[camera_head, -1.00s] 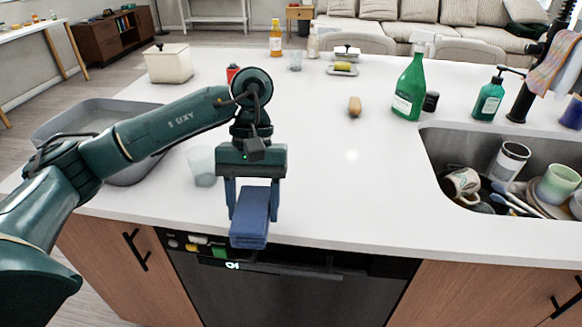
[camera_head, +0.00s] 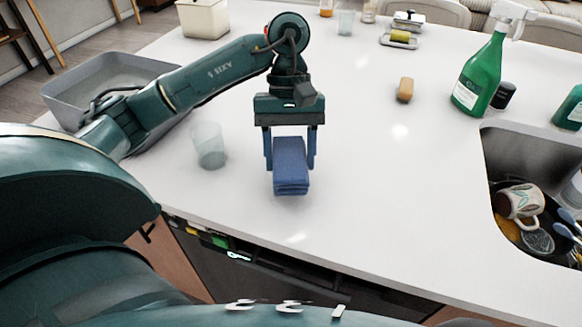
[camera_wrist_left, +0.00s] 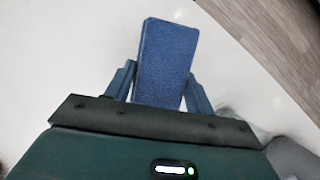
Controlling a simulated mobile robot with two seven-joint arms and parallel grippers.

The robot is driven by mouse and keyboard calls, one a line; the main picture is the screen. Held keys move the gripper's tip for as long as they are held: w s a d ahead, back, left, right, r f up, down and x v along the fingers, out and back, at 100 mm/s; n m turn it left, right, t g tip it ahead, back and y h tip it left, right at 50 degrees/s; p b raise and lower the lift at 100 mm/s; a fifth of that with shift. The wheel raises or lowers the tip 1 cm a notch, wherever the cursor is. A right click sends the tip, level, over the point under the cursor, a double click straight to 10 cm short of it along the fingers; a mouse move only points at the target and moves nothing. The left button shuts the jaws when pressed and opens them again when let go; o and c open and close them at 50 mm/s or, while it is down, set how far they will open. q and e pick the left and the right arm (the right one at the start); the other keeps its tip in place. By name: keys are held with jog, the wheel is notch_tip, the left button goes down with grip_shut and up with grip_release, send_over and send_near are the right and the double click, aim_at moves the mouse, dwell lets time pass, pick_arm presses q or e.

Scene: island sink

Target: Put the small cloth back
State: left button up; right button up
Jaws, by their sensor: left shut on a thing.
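A small folded blue cloth (camera_head: 290,168) is between the fingers of my left gripper (camera_head: 290,150), over the white countertop near its front edge. The left gripper is shut on it from both sides. In the left wrist view the cloth (camera_wrist_left: 164,65) sticks out past the fingertips of the left gripper (camera_wrist_left: 160,88). Whether the cloth touches the counter is hard to tell. My right gripper is not in view.
A clear glass (camera_head: 209,146) stands just left of the cloth. A grey basin (camera_head: 75,95) is at the left. A wooden-looking brush (camera_head: 405,89), a green spray bottle (camera_head: 480,75) and the sink (camera_head: 500,165) with dishes are at the right. The middle of the white counter (camera_head: 370,190) is clear.

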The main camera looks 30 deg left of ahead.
aim_at(290, 168)
pick_arm(q)
notch_tip(290, 168, down, 4)
jog(key=shift+r, duration=0.15)
jog(key=shift+f+b, duration=0.3)
jog(key=o, duration=0.9)
jog(key=shift+r, duration=0.15)
jog(key=shift+r+p, duration=0.2)
jog(key=shift+p, duration=0.2)
jog(key=p+v, duration=0.1)
jog(key=v, duration=1.1)
jog(key=shift+s, duration=0.1)
